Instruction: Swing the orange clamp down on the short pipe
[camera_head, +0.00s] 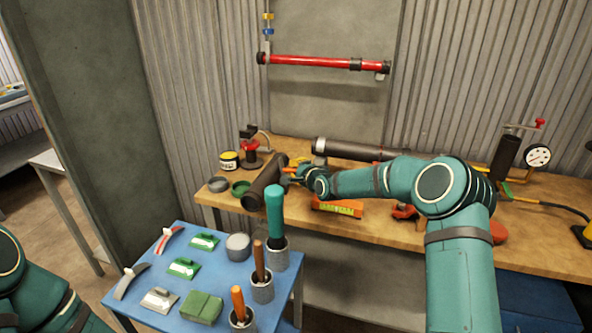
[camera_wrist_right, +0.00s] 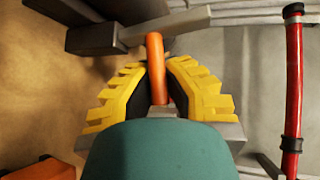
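The short pipe (camera_head: 262,187) is a thick dark grey tube lying on the wooden bench, one end toward me. My right gripper (camera_head: 292,174) is just right of it, low over the bench. In the right wrist view, the orange handle of the clamp (camera_wrist_right: 156,60) runs between the yellow fingers of my right gripper (camera_wrist_right: 158,85). The dark pads appear to press it from both sides. The clamp's jaw and its contact with the pipe are hidden. My left arm shows at the bottom left of the head view; its gripper is out of view.
A long dark pipe (camera_head: 350,149) lies behind my right arm. A red pipe (camera_head: 315,62) hangs on the wall. The blue table (camera_head: 215,262) holds scrapers, pads and tool cups; a tall teal-handled brush (camera_head: 274,212) stands close to the short pipe.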

